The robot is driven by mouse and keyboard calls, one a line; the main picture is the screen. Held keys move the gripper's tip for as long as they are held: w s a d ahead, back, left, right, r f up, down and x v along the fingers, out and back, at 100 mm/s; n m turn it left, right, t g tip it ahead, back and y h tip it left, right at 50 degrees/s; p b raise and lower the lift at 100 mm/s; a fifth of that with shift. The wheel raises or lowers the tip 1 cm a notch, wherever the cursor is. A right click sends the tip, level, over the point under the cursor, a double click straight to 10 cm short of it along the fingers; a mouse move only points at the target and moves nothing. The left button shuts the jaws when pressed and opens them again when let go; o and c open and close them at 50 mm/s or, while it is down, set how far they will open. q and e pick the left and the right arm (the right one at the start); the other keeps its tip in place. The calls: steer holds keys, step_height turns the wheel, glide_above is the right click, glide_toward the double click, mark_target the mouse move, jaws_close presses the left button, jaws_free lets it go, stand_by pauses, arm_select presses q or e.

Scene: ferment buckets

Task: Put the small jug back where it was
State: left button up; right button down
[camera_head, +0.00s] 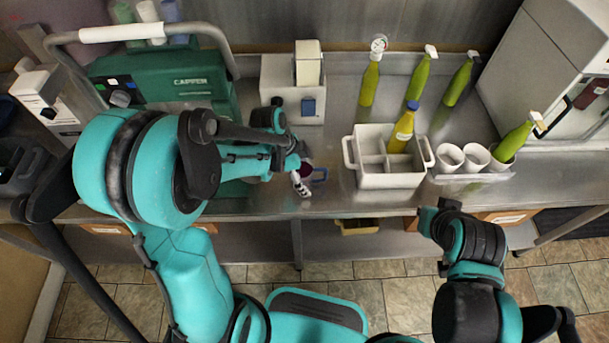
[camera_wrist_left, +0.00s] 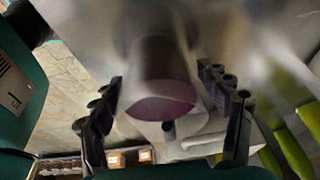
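The small jug (camera_head: 306,170) is clear with dark purple liquid in it and a blue handle. It is at the tip of my left gripper (camera_head: 298,178), near the front edge of the steel counter, mostly hidden by the fingers. In the left wrist view the jug (camera_wrist_left: 162,95) fills the space between the two fingers, and their pads appear to meet its sides. Whether its base touches the counter cannot be told. My right gripper (camera_head: 440,208) is low in front of the counter, away from the jug, and its fingers are not clear.
White cups (camera_head: 450,158) stand farther right. Green bottles stand behind. A green case (camera_head: 165,82) and a white box (camera_head: 280,95) are at the left and back. Bare counter (camera_head: 335,130) lies between.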

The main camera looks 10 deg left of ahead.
arm_select(q)
steer(key=shift+r, duration=0.15)
steer(key=shift+r+p, duration=0.25)
steer(key=shift+p, duration=0.1)
steer(key=p+v, duration=0.3)
steer(key=v, duration=0.9)
steer(key=shift+s+p, duration=0.1)
steer(key=shift+p, duration=0.2)
steer(key=s+a+r+n+t+y, duration=0.1)
steer(key=s+r+n+t+y, duration=0.2)
steer(key=s+n, duration=0.6)
step_height(320, 180, up, 2)
steer(key=n+t, duration=0.3)
steer(key=n, duration=0.3)
steer(key=shift+a+r+y, duration=0.25)
steer(key=shift+a+y, duration=0.05)
steer(key=shift+a, duration=0.1)
step_height(320, 180, down, 6)
steer(key=b, duration=0.6)
steer(key=shift+s+r, duration=0.1)
